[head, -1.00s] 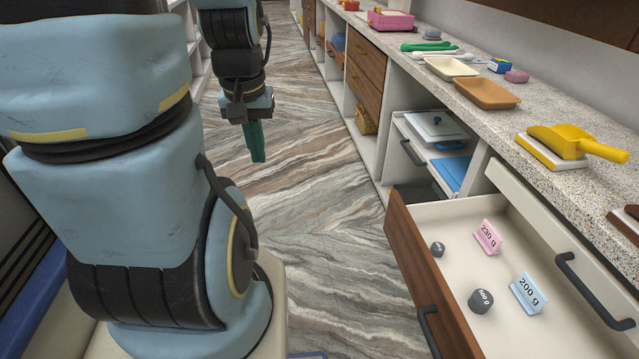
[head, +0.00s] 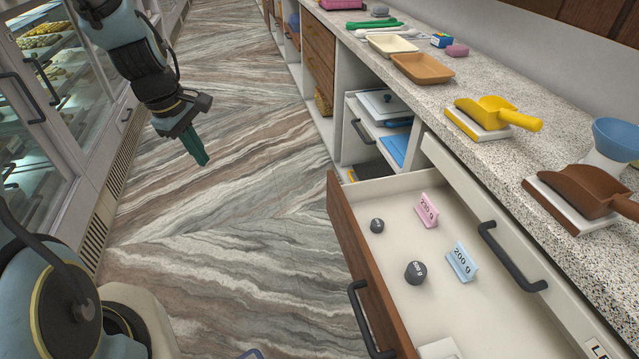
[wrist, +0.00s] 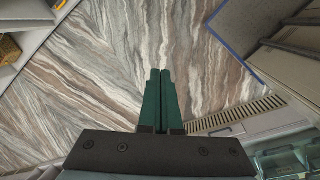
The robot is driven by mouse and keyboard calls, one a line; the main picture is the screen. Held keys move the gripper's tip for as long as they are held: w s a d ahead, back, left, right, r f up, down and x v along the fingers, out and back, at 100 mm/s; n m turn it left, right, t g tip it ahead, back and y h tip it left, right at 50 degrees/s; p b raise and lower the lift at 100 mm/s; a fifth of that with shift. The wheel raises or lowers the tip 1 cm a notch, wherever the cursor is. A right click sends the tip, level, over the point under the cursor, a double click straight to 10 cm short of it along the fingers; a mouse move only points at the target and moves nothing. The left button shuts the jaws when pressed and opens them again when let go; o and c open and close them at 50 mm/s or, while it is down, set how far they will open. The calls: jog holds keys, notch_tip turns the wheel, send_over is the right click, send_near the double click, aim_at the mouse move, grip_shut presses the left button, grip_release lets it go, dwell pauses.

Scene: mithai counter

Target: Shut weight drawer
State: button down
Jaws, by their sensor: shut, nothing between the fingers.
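The weight drawer (head: 357,270) stands pulled out from the counter at the lower right of the head view. It has a brown wooden front with a dark bar handle (head: 366,318). Inside lie a small grey weight (head: 377,225), a larger dark weight (head: 415,272), a pink "230 g" card (head: 427,211) and a blue "200 g" card (head: 461,262). My gripper (head: 203,160) hangs over the open floor at upper left, well away from the drawer. Its green fingers are together and empty, as the wrist view (wrist: 160,102) also shows.
The speckled counter (head: 510,165) carries scoops and trays. An open shelf (head: 365,135) lies beyond. A glass display case (head: 60,110) stands at left. The marbled floor (head: 230,230) between is clear.

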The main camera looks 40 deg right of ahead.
jog(key=s+d+f+n+g+h, duration=0.1)
jog(key=s+d+f+n, duration=0.25)
jog(key=d, duration=0.55)
jog(key=s+d+f+n+g+h, duration=0.15)
jog(key=d+f+n, duration=0.25)
jog(key=d, duration=0.5)
jog(key=p, duration=0.4)
send_over(327, 196)
jog(key=w+a, duration=0.2)
jog(key=a, duration=0.2)
notch_tip(327, 196, down, 9)
jog(key=shift+s+d+t+y, duration=0.15)
jog(key=shift+s+d+y, duration=0.05)
jog(key=shift+d, duration=0.3)
jog(key=shift+s+d+t+y, duration=0.1)
jog(key=shift+s+d+y, duration=0.05)
jog(key=shift+d, duration=0.35)
jog(key=shift+m, duration=0.25)
jog(key=s+d+b, duration=0.2)
jog(key=s+d, duration=0.2)
jog(key=d, duration=0.6)
jog(key=s+d+b, duration=0.2)
jog(key=s+d, duration=0.2)
jog(key=d, duration=0.7)
jog(key=shift+s, duration=0.2)
jog(key=shift+d, duration=0.1)
